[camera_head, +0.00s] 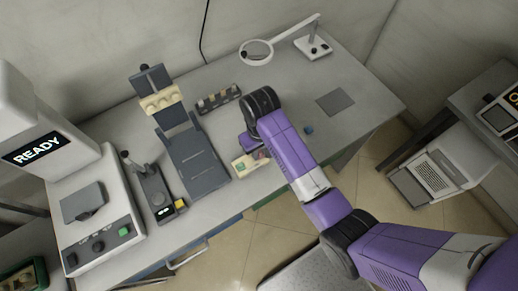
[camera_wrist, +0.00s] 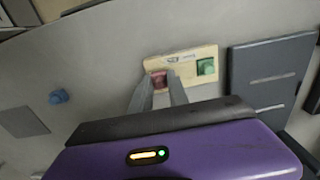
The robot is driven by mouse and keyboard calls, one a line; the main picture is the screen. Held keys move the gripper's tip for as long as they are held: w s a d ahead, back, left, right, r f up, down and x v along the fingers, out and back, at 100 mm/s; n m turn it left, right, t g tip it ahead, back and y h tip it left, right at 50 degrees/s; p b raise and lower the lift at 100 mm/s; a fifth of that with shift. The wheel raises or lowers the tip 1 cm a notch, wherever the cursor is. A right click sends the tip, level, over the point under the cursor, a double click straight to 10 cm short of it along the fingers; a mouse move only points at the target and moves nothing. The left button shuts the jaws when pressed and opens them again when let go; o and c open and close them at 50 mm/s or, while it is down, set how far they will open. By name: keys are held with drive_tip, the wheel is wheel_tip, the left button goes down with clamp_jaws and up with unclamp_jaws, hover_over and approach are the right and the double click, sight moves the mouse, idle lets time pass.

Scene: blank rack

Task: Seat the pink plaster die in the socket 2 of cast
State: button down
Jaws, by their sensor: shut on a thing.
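The cream cast (camera_wrist: 182,62) lies on the bench in front of my gripper. The green die (camera_wrist: 206,67) stands at its right end in the wrist view. The pink plaster die (camera_wrist: 158,78) is at its left end, between my fingertips. My gripper (camera_wrist: 163,84) is shut on the pink die. Whether the die is down in a socket or just above the cast cannot be told. In the head view the cast (camera_head: 246,166) lies near the bench's front edge, and my gripper partly hides the pink die.
A dark grey flat fixture (camera_head: 196,160) stands left of the cast, with another cream piece (camera_head: 161,99) at its upper end. A dark rack (camera_head: 218,99) lies behind. A small blue lump (camera_head: 308,130) and a grey square pad (camera_head: 335,102) lie to the right, with bare bench around them.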

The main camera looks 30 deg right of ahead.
drive_tip(key=shift+s+f, duration=0.15)
drive_tip(key=shift+f, duration=0.45)
